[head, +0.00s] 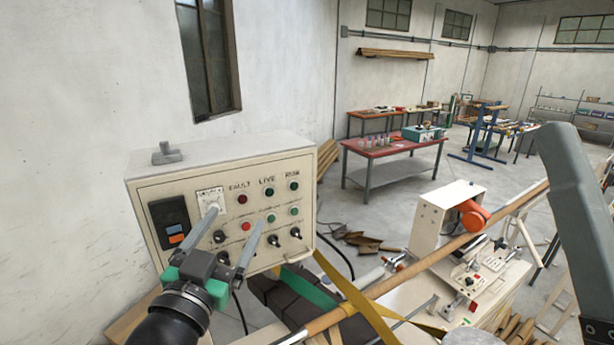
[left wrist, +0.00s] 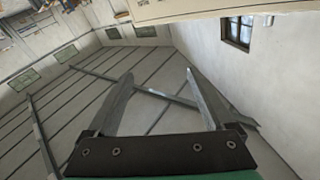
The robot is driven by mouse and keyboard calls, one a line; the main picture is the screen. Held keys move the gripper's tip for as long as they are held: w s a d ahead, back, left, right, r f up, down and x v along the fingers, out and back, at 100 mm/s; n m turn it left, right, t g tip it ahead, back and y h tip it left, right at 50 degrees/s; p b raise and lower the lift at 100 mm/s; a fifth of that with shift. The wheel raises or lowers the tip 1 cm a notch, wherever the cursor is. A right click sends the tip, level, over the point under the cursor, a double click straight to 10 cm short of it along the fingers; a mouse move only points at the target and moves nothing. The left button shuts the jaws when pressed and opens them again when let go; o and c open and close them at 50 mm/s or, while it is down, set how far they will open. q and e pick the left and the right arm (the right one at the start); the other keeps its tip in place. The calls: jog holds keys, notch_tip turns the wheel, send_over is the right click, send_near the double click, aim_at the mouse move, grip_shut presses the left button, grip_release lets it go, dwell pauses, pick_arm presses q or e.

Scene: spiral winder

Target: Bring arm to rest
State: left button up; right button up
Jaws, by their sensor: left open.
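My left arm comes in from the bottom left of the head view. Its gripper (head: 237,217) is open with nothing between its two grey fingers, in front of the lower part of a cream control box (head: 152,268). Whether the fingertips touch the panel is unclear. In the left wrist view the same gripper (left wrist: 160,75) shows its fingers spread and empty, with roof and wall beyond. A grey-green link of my own stands at the right edge of the head view; no right gripper shows.
The control box carries lamps, buttons and black knobs. A winding machine (head: 437,222) with an orange part stands at the right. A long brown tube (head: 385,287) and a yellow strap (head: 362,305) cross the lower middle. A red-topped table (head: 385,149) stands farther back.

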pick_arm(q)
jog(key=s+a+r+n+t, duration=0.1)
jog(key=s+a+r+t, duration=0.2)
jog(key=s+r, duration=0.6)
jog(key=s+a+r+n+t+y, duration=0.1)
jog(key=s+r+t, duration=0.4)
jog(key=s+r, duration=0.5)
jog(key=shift+s+a+n, duration=0.8)
jog(key=shift+s+a, duration=0.05)
jog(key=shift+a, duration=0.15)
jog(key=shift+f, duration=0.1)
notch_tip(320, 180, down, 34)
jog(key=b, duration=3.4)
jog(key=shift+f+b, duration=0.25)
jog(key=shift+b, duration=0.05)
